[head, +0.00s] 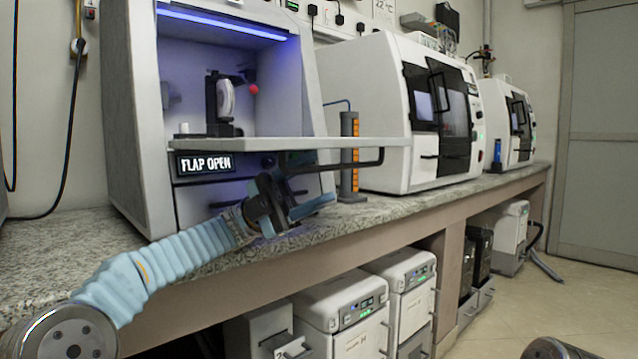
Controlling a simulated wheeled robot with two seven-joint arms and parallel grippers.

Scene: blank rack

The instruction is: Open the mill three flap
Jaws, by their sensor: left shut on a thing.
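The nearest white mill (128,110) stands at the left of the head view with its front open. Its flap (350,143) is swung up and out to about level, and a sign below it reads "FLAP OPEN" (205,164). No mill number is readable on it. A dark bar handle (355,162) hangs under the flap. My left gripper (298,187) is below the flap, shut on the handle near its left end; the exact contact is partly hidden by the dark gripper parts. My right gripper is not in view.
Inside the lit chamber stands a dark fixture (220,105) with a red knob. A post with orange marks (349,155) stands close to the flap's right. Two more white machines (365,95) (503,95) line the speckled bench (395,205).

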